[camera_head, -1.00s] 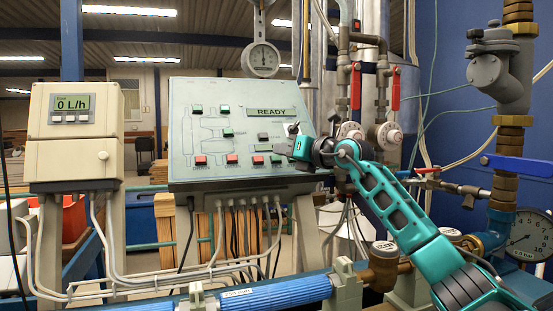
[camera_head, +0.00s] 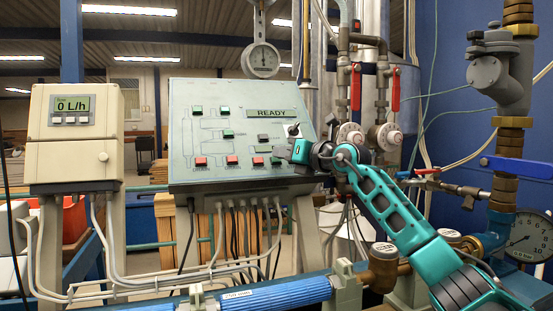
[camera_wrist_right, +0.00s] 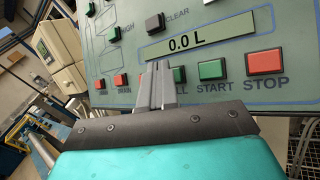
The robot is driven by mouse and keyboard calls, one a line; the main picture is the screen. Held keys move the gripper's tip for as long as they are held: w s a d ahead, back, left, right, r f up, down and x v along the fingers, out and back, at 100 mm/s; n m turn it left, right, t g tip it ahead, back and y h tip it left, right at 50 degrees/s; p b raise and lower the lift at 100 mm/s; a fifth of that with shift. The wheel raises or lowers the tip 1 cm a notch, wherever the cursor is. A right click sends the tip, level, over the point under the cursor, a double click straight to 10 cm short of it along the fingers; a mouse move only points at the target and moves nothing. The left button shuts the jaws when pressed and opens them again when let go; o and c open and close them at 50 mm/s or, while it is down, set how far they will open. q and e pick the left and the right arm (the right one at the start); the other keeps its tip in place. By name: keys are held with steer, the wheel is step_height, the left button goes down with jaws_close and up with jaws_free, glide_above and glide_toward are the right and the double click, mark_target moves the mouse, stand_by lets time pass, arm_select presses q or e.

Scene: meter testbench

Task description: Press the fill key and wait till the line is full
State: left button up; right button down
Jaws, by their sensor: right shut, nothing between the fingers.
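The grey control panel (camera_head: 215,135) stands tilted in the middle of the head view, with READY on its upper display (camera_head: 270,113). My right gripper (camera_head: 283,152) is at its lower right. In the right wrist view its shut, empty fingers (camera_wrist_right: 157,85) point at the panel. They cover most of the green fill key (camera_wrist_right: 179,75) and part of its label. I cannot tell if they touch the key. A lower display (camera_wrist_right: 188,43) reads 0.0 L. The green START key (camera_wrist_right: 212,69) and red STOP key (camera_wrist_right: 265,61) lie to the right. My left gripper is out of view.
A beige meter box (camera_head: 73,130) showing 0 L/h stands left of the panel. Pipes with red-handled valves (camera_head: 356,88) rise behind my right arm. A pressure gauge (camera_head: 530,236) is at the far right. Blue pipework (camera_head: 275,295) runs along the front.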

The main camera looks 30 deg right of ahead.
steer(key=shift+w+f, duration=0.3)
stand_by(0.9)
steer(key=shift+s+a+r+p, duration=0.1)
steer(key=shift+s+r+p, duration=0.25)
steer(key=shift+s+r, duration=0.25)
steer(key=shift+s+a+r, duration=0.25)
steer(key=shift+s+r, duration=0.55)
steer(key=shift+s, duration=0.1)
steer(key=shift+s+a+r, duration=0.2)
steer(key=shift+s+r, duration=0.6)
steer(key=shift+s, duration=0.1)
steer(key=shift+s+a+r+p, duration=0.1)
steer(key=shift+s+r+p, duration=0.2)
steer(key=shift+s+r, duration=0.15)
